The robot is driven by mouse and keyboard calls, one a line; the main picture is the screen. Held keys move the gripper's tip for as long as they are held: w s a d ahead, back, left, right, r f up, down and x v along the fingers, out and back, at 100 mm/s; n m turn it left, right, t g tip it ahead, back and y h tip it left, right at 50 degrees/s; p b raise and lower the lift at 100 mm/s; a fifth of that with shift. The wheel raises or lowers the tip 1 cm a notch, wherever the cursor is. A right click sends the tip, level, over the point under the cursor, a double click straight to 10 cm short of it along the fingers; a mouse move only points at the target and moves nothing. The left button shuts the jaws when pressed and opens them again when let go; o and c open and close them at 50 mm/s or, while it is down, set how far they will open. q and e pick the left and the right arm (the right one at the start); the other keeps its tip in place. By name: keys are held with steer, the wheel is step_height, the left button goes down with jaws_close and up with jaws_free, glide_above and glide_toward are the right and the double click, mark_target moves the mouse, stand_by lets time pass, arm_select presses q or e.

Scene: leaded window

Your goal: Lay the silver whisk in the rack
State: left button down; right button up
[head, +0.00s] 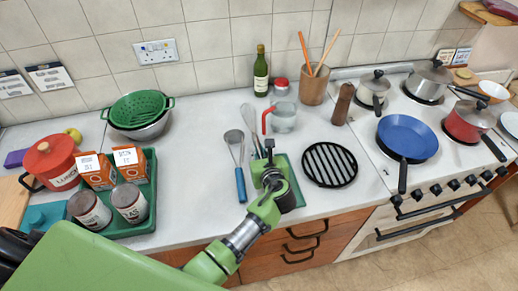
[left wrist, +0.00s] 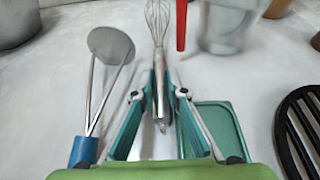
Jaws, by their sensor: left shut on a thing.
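The silver whisk (head: 248,116) has its wire head pointing to the back of the worktop. My left gripper (head: 268,158) is shut on its handle, most of which the gripper hides in the head view. In the left wrist view the whisk (left wrist: 159,22) stands out between the two fingers of the gripper (left wrist: 160,85). I cannot tell whether it touches the worktop. A green tray (head: 296,186) lies partly under the gripper and shows to the right in the left wrist view (left wrist: 221,118). A round black slatted piece (head: 330,164) lies right of it. I cannot tell which is the rack.
A blue-handled masher (head: 238,160) lies close left of the gripper. A jug (head: 282,118) with a red-handled tool stands behind, near a wooden utensil pot (head: 313,86). A green tray with cans and boxes (head: 138,222) stands left. The hob (head: 376,135) is right.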

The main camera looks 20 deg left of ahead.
arm_select(q)
steer(key=c, duration=2.3)
jaws_free()
steer(key=shift+f, duration=0.15)
steer(key=shift+c, duration=0.2)
steer(key=o, duration=0.3)
